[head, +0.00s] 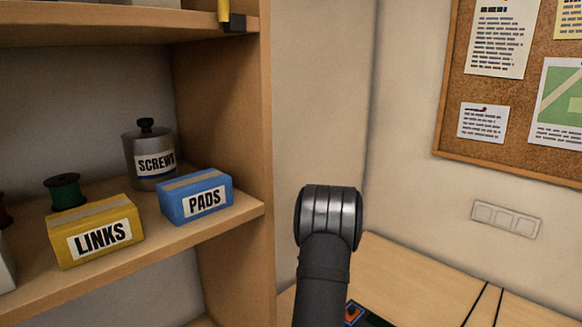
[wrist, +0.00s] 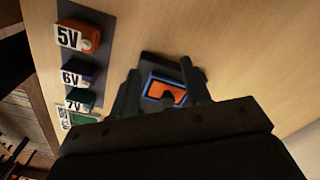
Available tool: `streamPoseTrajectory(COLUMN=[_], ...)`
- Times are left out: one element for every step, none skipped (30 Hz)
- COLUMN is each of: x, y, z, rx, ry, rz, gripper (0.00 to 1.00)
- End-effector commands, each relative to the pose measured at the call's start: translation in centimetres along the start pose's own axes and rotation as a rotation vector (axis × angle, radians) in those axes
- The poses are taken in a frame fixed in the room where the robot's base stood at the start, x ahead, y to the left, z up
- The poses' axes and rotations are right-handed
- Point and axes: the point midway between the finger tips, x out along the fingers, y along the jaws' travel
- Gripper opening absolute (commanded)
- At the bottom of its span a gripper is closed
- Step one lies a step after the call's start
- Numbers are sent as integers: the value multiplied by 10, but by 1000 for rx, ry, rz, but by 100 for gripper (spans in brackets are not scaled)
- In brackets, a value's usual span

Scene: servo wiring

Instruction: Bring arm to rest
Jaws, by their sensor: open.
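My gripper (wrist: 159,68) shows in the wrist view with its two dark fingers apart. A blue-framed part with an orange face (wrist: 167,91) shows between the fingers, on a dark base; I cannot tell how far below them it lies. What looks like the same blue and orange part (head: 353,313) peeks out beside my arm at the bottom of the head view. My arm rises in the middle of the head view, where the gripper itself is not seen.
A wooden shelf (head: 235,213) stands left of my arm, holding LINKS (head: 97,231) and PADS (head: 196,197) boxes. Two dark cables (head: 485,302) cross the table.

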Motion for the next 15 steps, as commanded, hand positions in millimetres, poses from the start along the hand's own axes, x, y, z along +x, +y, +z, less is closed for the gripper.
streamPoseTrajectory(x=[6,10,14,17,20,26,30,34,39,43,47,51,54,57,59], y=[-4,-7,-10,-13,-15,-17,-18,-20,-20,-20,-20,-20,-20,-20,-20], z=[9,14,19,24,28,32,34,37,38,37,37,36,36,36,36], rx=[-2,-3,-3,-2,-2,-2,-2,-2,0,1,1,0,0,0,0], ry=[0,0,0,0,0,0,0,0,0,0,0,0,0,0,0], rz=[1,2,2,1,1,3,2,2,2,1,1,1,0,0,-1], gripper=[43,43,43,43,43,43,43,43,43,43,43,43,43,43,43])
